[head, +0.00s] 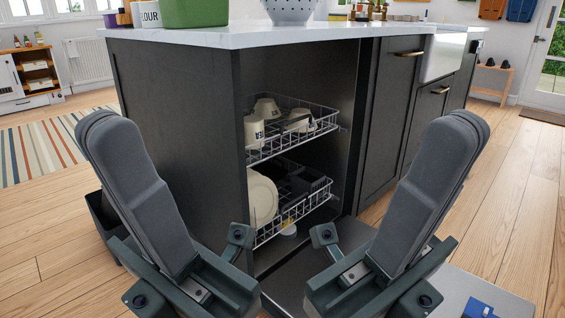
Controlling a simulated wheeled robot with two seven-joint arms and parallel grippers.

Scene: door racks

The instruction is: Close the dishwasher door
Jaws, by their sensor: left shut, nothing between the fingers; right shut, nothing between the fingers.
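The dishwasher is built into the dark island. Its door (503,292) is folded down open, its light grey inner face showing at the lower right and much of it hidden behind my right gripper. The upper rack (292,141) holds cups and the lower rack (293,222) holds plates; both show inside the open cavity. My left gripper (106,128) is shut and empty, in front of the island's left side panel. My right gripper (460,128) is shut and empty, in front of the cabinets right of the cavity and above the door. I cannot tell if either touches anything.
The white worktop (220,38) overhangs the cavity and carries a green container (194,13) and a colander (289,10). Dark cabinets with brass handles (409,53) stand to the right. Wooden floor (527,190) is clear at right. A striped rug (40,145) lies at left.

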